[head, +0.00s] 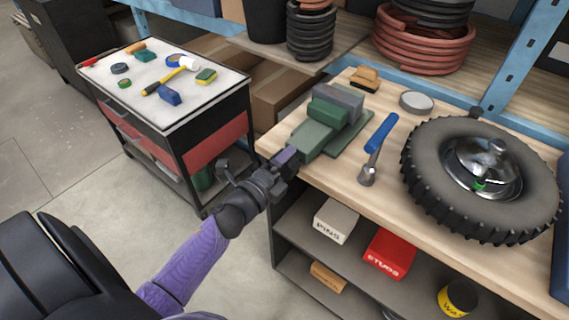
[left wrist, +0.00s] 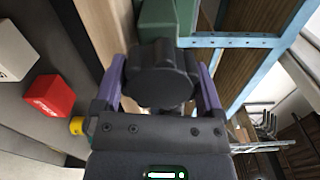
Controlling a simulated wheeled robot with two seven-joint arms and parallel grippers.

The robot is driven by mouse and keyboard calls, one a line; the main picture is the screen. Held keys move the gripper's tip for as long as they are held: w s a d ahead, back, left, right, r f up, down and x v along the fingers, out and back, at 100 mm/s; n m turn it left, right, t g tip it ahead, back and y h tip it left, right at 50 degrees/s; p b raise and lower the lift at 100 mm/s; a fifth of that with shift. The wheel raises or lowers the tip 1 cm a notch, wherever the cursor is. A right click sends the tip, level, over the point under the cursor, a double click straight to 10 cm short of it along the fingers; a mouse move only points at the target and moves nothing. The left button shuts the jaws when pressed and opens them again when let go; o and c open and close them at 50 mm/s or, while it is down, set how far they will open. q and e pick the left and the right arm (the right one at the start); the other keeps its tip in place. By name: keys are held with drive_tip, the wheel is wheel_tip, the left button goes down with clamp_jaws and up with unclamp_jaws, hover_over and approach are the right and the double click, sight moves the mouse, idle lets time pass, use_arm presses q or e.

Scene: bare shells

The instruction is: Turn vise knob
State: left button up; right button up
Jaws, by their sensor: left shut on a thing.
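A green vise (head: 325,120) with a grey part sits at the left front of the wooden workbench. My left gripper (head: 287,160) is at the vise's front end, at the bench's edge. In the left wrist view, the gripper (left wrist: 160,92) has its purple fingers on both sides of a dark round knob (left wrist: 160,75) and is shut on it. Behind the knob is the green body of the vise (left wrist: 165,18). In the head view the knob is mostly hidden by the gripper. My right gripper is not in view.
A blue-handled tool (head: 380,133), a round tin (head: 416,103) and a large wheel (head: 482,178) lie on the bench right of the vise. A tool cart (head: 165,115) stands to the left. Boxes, including a red one (head: 389,252), sit on the shelf below.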

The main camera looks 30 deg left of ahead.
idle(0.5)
use_arm(q)
drive_tip(key=o, duration=1)
drive_tip(key=shift+c, duration=0.2)
drive_tip(key=s, duration=1)
drive_tip(key=shift+a, duration=0.4)
drive_tip(key=shift+f, duration=0.1)
drive_tip(key=s+d+f+n+g+y, duration=0.1)
drive_tip(key=s+f+n+g, duration=0.25)
drive_tip(key=f, duration=0.45)
drive_tip(key=s+d+f+n+g, duration=0.15)
drive_tip(key=f+n, duration=0.25)
drive_tip(key=f, duration=0.4)
drive_tip(key=s+d+f+n+g+y, duration=0.1)
drive_tip(key=s+f+n+g, duration=0.25)
drive_tip(key=f, duration=0.35)
drive_tip(key=s+d+f+n+g, duration=0.2)
drive_tip(key=s+f, duration=0.4)
drive_tip(key=s, duration=0.3)
drive_tip(key=s+d+f+n+g+b, duration=0.1)
drive_tip(key=s+f+n+g, duration=0.4)
drive_tip(key=s, duration=0.5)
drive_tip(key=shift+s+d+f+g+h, duration=0.3)
drive_tip(key=shift+d+f+g, duration=0.3)
drive_tip(key=shift+g, duration=0.35)
